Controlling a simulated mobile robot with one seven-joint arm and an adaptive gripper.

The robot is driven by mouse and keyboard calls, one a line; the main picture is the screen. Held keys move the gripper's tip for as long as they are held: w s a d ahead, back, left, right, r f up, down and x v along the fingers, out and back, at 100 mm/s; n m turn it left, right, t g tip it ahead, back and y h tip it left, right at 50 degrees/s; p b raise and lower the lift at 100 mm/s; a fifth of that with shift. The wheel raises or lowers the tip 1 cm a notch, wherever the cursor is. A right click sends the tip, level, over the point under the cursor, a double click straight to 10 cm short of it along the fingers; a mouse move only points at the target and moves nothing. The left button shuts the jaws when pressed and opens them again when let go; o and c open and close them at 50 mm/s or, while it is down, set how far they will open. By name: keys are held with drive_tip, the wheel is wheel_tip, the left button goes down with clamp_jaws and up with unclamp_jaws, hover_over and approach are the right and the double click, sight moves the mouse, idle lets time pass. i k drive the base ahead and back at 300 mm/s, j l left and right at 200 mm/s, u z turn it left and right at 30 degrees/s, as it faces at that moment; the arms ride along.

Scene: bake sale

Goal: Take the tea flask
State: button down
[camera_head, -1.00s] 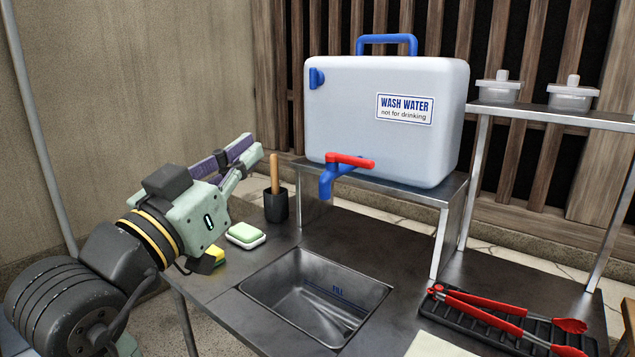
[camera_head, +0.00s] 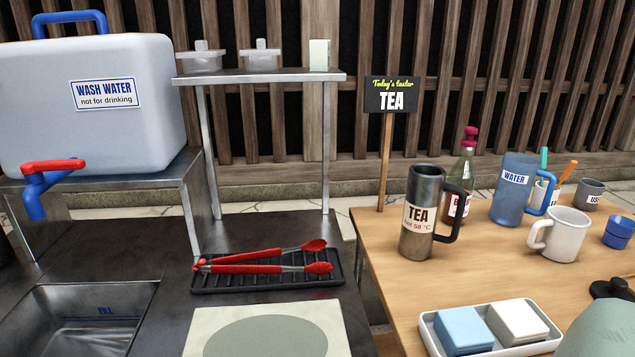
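The tea flask (camera_head: 420,205) is a dark metal cylinder with a black handle on its right side. Its label reads "TEA" and "58 °C". It stands upright on the left part of the wooden table (camera_head: 398,285), in front of the "Today's taster TEA" sign (camera_head: 391,96). Nothing covers the flask from this side. My gripper is outside the current view, so its state does not show.
A red-capped bottle (camera_head: 463,175) and a blue water jug (camera_head: 513,188) stand right of the flask, with a white mug (camera_head: 562,235) beyond. A white tray (camera_head: 433,336) lies in front. Red tongs (camera_head: 262,262) rest on a black rack at left.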

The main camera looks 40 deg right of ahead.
sight(426, 185)
drive_tip(key=k, duration=0.5)
drive_tip(key=k+z, duration=0.15)
drive_tip(key=z, duration=1.1)
drive_tip(key=k+j+z, duration=0.1)
drive_tip(key=j+z, duration=0.15)
drive_tip(key=z, duration=0.25)
drive_tip(key=k+j+z, duration=0.1)
drive_tip(key=j+z, duration=0.15)
drive_tip(key=z, duration=0.2)
drive_tip(key=j+u, duration=0.1)
drive_tip(key=j, duration=0.45)
drive_tip(key=i+j+u, duration=0.1)
drive_tip(key=j, duration=0.4)
drive_tip(key=i+j+u, duration=0.15)
drive_tip(key=j, duration=0.4)
